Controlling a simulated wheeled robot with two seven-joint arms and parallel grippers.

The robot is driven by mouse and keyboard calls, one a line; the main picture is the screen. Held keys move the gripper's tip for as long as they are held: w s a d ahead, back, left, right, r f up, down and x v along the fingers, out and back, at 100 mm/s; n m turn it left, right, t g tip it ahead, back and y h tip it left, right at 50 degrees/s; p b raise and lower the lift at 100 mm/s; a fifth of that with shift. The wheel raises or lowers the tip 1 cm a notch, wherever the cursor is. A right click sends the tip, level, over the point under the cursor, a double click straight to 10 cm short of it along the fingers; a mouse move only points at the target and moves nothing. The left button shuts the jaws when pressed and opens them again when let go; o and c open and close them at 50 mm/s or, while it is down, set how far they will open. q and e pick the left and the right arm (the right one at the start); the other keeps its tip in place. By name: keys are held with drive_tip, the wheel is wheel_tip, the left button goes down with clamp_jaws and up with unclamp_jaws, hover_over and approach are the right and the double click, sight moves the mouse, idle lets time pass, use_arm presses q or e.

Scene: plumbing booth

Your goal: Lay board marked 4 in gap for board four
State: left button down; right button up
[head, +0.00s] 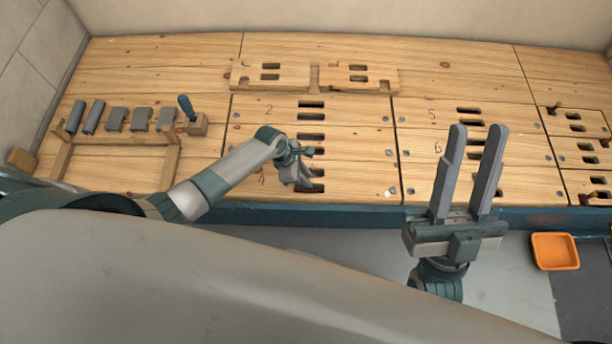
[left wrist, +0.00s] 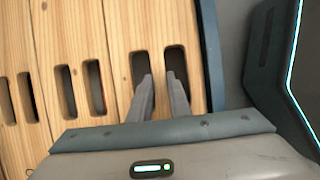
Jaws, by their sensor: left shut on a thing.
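The board marked 4 (head: 350,182) is at the front of the floor's middle section, by the blue edge. It appears roughly level with the boards behind it. In the left wrist view this board (left wrist: 150,22) has two slots and lies alongside its neighbour and the blue edge. My left gripper (head: 305,183) has a finger in each slot and is shut on the strip between them, also seen in the left wrist view (left wrist: 162,78). Whether the board rests fully down, I cannot tell. My right gripper (head: 477,130) is open and empty, above the front right boards.
Boards marked 2 (head: 345,108), 5 (head: 510,115) and 6 (head: 510,150) lie nearby. Two loose notched boards (head: 285,78) (head: 340,85) lie at the back. A wooden rack (head: 120,141) with grey pieces stands left. An orange tray (head: 555,251) sits at lower right.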

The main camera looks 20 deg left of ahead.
use_arm(q)
drive_tip(key=shift+r, duration=0.1)
idle(0.8)
drive_tip(key=c, duration=1.6)
unclamp_jaws()
drive_tip(key=shift+o, duration=0.2)
drive_tip(key=shift+f, duration=0.2)
drive_tip(key=shift+s+a+r+p, duration=0.1)
drive_tip(key=shift+a+r+p, duration=0.1)
drive_tip(key=shift+r+p, duration=0.4)
drive_tip(key=p+v, duration=0.5)
drive_tip(key=v, duration=1.1)
drive_tip(key=shift+p, duration=0.35)
drive_tip(key=shift+a, duration=0.1)
